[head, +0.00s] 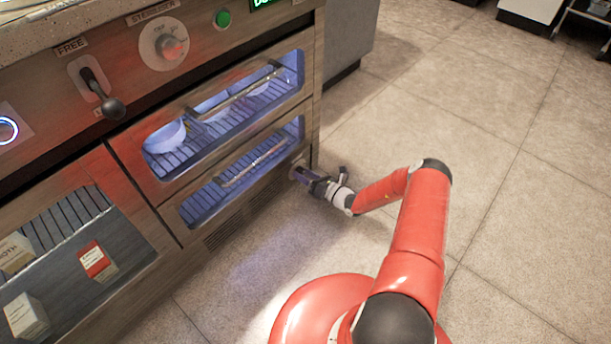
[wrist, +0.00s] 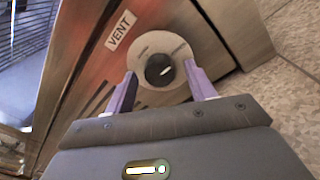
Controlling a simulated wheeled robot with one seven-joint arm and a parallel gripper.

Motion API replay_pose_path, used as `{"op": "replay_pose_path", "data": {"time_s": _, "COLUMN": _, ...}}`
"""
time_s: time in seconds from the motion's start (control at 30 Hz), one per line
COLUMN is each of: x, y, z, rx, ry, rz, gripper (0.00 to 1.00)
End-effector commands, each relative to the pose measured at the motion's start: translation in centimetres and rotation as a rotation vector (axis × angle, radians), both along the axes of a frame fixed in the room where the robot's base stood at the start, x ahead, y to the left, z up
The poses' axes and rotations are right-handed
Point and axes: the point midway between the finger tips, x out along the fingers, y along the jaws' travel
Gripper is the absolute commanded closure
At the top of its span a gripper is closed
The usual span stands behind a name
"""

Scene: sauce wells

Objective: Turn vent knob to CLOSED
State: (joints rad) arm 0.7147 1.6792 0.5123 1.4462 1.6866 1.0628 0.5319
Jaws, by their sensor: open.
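The vent knob (wrist: 159,70) is a dark round knob on a pale round plate (wrist: 178,47), beside a white VENT label (wrist: 120,30) in the wrist view. My gripper (wrist: 162,88) is open, with one purple finger on each side of the knob; I cannot tell whether either finger touches it. In the head view my gripper (head: 303,174) is at the lower right corner of the cabinet front (head: 310,130), and it hides most of the knob there. The knob's setting and any CLOSED mark cannot be read.
A sterilizer dial (head: 170,47), a lever (head: 110,107) and a green button (head: 222,18) are higher on the cabinet. Open tiled floor (head: 500,170) lies to the right.

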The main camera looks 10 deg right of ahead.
Motion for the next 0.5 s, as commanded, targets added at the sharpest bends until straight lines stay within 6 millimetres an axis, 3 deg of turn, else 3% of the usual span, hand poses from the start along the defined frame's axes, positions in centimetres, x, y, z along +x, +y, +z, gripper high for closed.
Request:
{"op": "replay_pose_path", "data": {"time_s": 0.07, "x": -0.02, "y": -0.01, "z": 0.00, "rx": 0.000, "ry": 0.000, "rz": 0.000, "gripper": 0.48}}
{"op": "replay_pose_path", "data": {"time_s": 0.37, "x": -0.04, "y": -0.02, "z": 0.02, "rx": 0.000, "ry": 0.000, "rz": 0.001, "gripper": 0.87}}
{"op": "replay_pose_path", "data": {"time_s": 0.5, "x": -0.04, "y": -0.01, "z": 0.03, "rx": -0.002, "ry": -0.002, "rz": 0.001, "gripper": 0.89}}
